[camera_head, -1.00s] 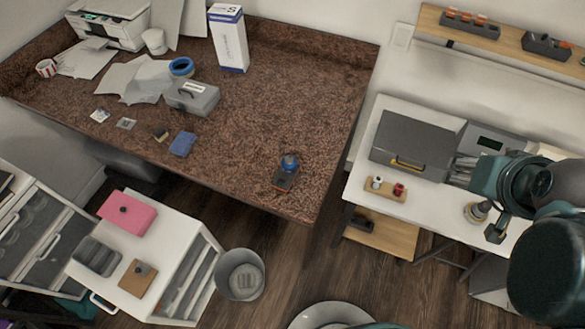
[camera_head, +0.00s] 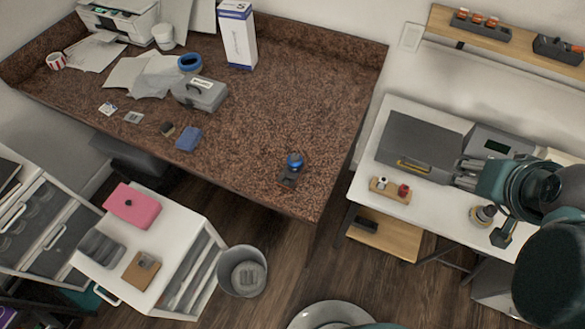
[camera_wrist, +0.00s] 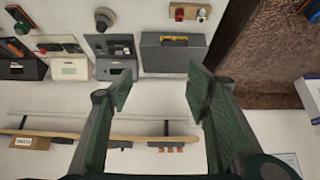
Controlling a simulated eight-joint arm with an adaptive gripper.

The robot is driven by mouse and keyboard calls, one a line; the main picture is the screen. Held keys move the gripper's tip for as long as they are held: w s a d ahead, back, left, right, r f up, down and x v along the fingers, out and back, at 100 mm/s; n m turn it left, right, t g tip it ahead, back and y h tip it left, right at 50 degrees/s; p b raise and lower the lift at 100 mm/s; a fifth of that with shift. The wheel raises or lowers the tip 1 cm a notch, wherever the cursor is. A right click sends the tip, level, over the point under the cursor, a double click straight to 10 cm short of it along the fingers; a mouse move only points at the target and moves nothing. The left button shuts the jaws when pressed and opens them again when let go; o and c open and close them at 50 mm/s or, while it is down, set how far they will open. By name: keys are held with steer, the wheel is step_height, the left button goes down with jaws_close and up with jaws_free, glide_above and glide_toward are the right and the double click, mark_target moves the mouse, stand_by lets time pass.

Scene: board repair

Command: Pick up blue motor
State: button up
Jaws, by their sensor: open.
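A small round blue object on a dark base, which looks like the blue motor (camera_head: 295,160), stands on the brown granite counter (camera_head: 330,120) near its front right corner in the head view. My gripper (camera_wrist: 152,82) is open and empty in the wrist view, its two fingers well apart. It is over by the white desk and wall, to the right of the counter in the head view and far from the motor.
A white desk (camera_head: 373,207) holds a grey toolbox (camera_head: 415,142) and a wooden block (camera_head: 382,196) with red and white parts. A wall shelf (camera_head: 440,20) is above it. A grey case (camera_head: 212,97) and white box (camera_head: 237,38) stand on the counter. The counter around the motor is clear.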

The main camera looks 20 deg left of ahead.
steer(key=shift+a, duration=0.1)
steer(key=w+a+f+n+g+p, duration=0.1)
steer(key=w+a+n, duration=0.2)
steer(key=a, duration=0.4)
steer(key=w+a+f+n+g+y+p, duration=0.1)
steer(key=w+a+n+g, duration=0.15)
steer(key=a, duration=0.55)
steer(key=w+a+f+n+g+p, duration=0.1)
steer(key=w+a+f+n+p, duration=0.2)
steer(key=a, duration=0.4)
steer(key=s+a+f+n+g, duration=0.1)
steer(key=a+f+n, duration=0.2)
steer(key=a, duration=0.4)
steer(key=s+a+f+n, duration=0.2)
steer(key=a+f+n, duration=0.1)
steer(key=a, duration=0.4)
steer(key=s+a+f+n+g+h+p, duration=0.1)
steer(key=s+a+f+n, duration=0.1)
steer(key=a, duration=0.5)
steer(key=shift+s+a+f+n+g, duration=0.15)
steer(key=shift+f+n+g, duration=0.25)
steer(key=shift+f, duration=0.7)
steer(key=shift+s+a+f, duration=0.1)
steer(key=shift+a+f, duration=0.1)
steer(key=shift+a, duration=0.1)
steer(key=shift+f, duration=0.15)
steer(key=shift+f, duration=1.15)
